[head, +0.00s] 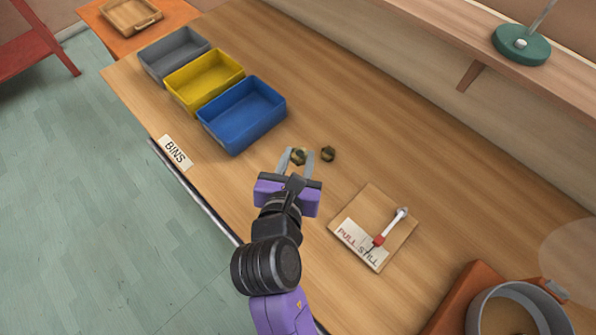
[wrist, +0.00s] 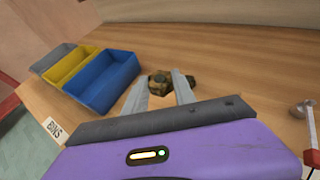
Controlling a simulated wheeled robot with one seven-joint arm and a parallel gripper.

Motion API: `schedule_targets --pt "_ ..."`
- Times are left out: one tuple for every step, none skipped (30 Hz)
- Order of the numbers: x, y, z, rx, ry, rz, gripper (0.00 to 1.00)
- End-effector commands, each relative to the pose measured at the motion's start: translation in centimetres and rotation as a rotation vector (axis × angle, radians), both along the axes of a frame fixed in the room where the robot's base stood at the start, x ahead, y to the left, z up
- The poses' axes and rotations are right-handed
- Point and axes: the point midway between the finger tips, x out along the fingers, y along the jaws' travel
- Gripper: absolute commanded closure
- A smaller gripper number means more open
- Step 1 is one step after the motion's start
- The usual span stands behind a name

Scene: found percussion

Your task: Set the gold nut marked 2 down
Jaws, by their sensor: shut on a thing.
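My gripper (head: 297,162) is over the table in front of the blue bin, with its two fingers shut on a gold nut (head: 299,156). The held nut also shows between the fingertips in the wrist view (wrist: 158,81). I cannot read a mark on it. I cannot tell whether it touches the table or hangs just above it. A second dark gold nut (head: 328,153) lies on the table just right of the fingers; its mark is not readable either.
Grey (head: 173,52), yellow (head: 204,80) and blue (head: 242,114) bins stand in a row at the left, by a BINS label (head: 175,153). A board with a red-tipped lever (head: 391,228) lies right of my gripper. The wooden table (head: 400,150) is clear beyond the nuts.

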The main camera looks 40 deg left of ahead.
Motion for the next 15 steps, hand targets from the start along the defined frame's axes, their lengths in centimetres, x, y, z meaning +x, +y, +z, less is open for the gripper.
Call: schedule_targets --pt "0.1 0.1 1.8 0.006 -0.005 0.0 1.0" --pt "0.1 0.1 2.5 0.007 -0.004 0.001 1.0" --pt "0.1 0.0 3.4 0.005 -0.004 0.0 1.0" --pt "0.1 0.0 4.1 0.005 -0.004 -0.001 1.0" --pt "0.1 0.1 4.7 0.005 -0.005 -0.001 1.0" --pt "0.1 0.0 5.4 0.004 -0.003 -0.001 1.0" --pt "0.1 0.0 6.0 0.004 -0.003 0.0 1.0" --pt "0.0 0.0 6.4 0.003 -0.003 0.001 1.0" --pt "0.1 0.1 7.0 0.003 -0.004 0.0 1.0" --pt "0.1 0.0 7.3 0.003 -0.003 0.0 1.0" --pt "0.1 0.0 7.6 0.003 -0.003 0.0 1.0" --pt "0.0 0.0 7.9 0.002 -0.002 0.0 1.0" --pt "0.0 0.0 8.2 0.001 -0.002 0.0 1.0" --pt "0.0 0.0 8.3 0.001 -0.002 0.0 1.0" --pt "0.0 0.0 8.5 0.001 -0.002 0.0 1.0"
